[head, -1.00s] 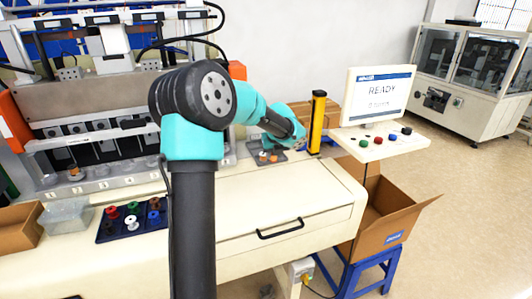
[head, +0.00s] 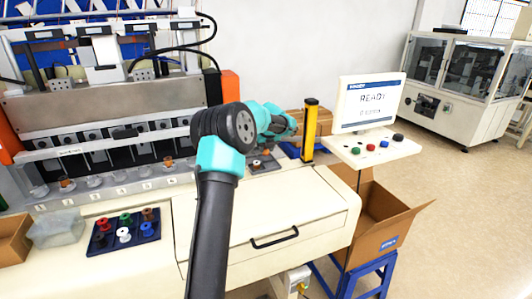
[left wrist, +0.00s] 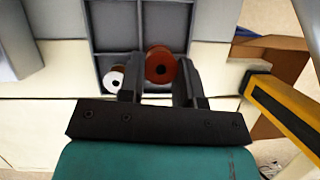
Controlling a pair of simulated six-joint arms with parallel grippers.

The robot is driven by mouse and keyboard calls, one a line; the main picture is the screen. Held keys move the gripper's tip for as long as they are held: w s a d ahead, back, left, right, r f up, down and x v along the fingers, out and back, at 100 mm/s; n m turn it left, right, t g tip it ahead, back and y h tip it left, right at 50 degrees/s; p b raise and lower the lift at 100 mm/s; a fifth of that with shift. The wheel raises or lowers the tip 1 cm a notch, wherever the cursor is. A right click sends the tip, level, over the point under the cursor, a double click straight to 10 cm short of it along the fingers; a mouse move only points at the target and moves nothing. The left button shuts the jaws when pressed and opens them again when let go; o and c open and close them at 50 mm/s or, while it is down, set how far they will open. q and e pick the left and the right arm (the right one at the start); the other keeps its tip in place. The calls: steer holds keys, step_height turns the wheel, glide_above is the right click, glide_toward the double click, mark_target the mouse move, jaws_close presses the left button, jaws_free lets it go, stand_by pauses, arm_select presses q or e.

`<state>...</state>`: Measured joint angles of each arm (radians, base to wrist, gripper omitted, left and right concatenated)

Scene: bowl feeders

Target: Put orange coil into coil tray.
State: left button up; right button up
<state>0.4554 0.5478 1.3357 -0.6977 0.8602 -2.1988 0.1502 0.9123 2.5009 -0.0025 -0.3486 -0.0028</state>
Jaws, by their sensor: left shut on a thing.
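The orange coil (left wrist: 159,65) sits between the fingers of my left gripper (left wrist: 156,86) in the left wrist view, seen end-on with a dark centre hole. The gripper is shut on it. Both are over the grey coil tray (left wrist: 138,38), which has walled compartments. I cannot tell whether the coil touches the tray floor. A white-rimmed coil (left wrist: 114,79) sits beside the left finger. In the head view the coil tray (head: 251,168) is small, near the yellow post, and my arm partly covers the gripper. My right gripper is not in view.
A yellow post (left wrist: 285,115) stands right of the tray; it also shows in the head view (head: 310,130). A dark blue tray (head: 103,243) holds several coloured spools, beside a clear bin (head: 57,228). The winding machine (head: 120,105) is behind. An open cardboard box (head: 385,215) stands right.

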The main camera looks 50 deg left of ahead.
mark_target(266, 159)
arm_select(q)
steer(key=shift+w+a+f, duration=0.1)
steer(key=shift+w+a, duration=0.9)
steer(key=shift+a, duration=0.15)
steer(key=shift+f, duration=0.1)
steer(key=shift+f, duration=1.65)
steer(key=shift+f, duration=0.2)
steer(key=o, duration=0.9)
steer(key=shift+r, duration=0.1)
steer(key=shift+r, duration=0.25)
steer(key=v, duration=1.1)
steer(key=shift+s+d+r, duration=0.15)
steer(key=shift+d+r, duration=0.1)
steer(key=shift+r, duration=0.05)
